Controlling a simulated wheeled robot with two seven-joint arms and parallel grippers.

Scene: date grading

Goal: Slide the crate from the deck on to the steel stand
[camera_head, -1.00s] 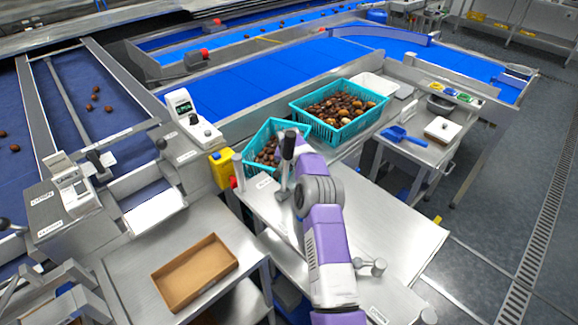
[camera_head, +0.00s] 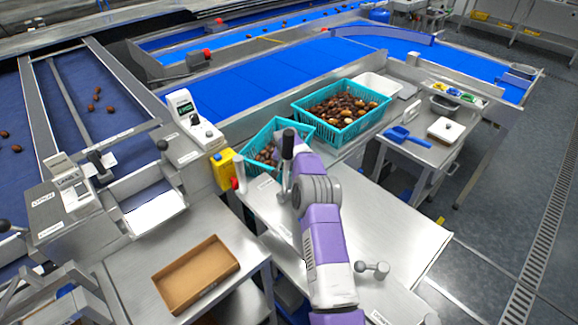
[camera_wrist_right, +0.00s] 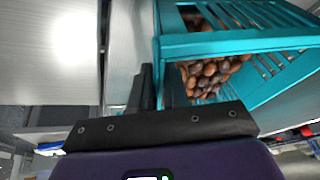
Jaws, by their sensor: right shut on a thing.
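A teal slatted crate (camera_head: 253,143) with brown dates stands at the far left corner of the steel stand (camera_head: 375,225), skewed to its edges. My right arm covers its near right side, and I cannot tell how much of its base is on the deck or the stand. My right gripper (camera_head: 284,178) is shut on the crate's near wall. In the right wrist view the dark fingers (camera_wrist_right: 155,92) are at the crate's rim (camera_wrist_right: 215,45), with dates visible inside. My left gripper is not in view.
A second teal crate (camera_head: 342,136), full of dates, stands behind to the right. A yellow box (camera_head: 223,170) is close to the held crate's left. A cardboard tray (camera_head: 196,275) lies on the left table.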

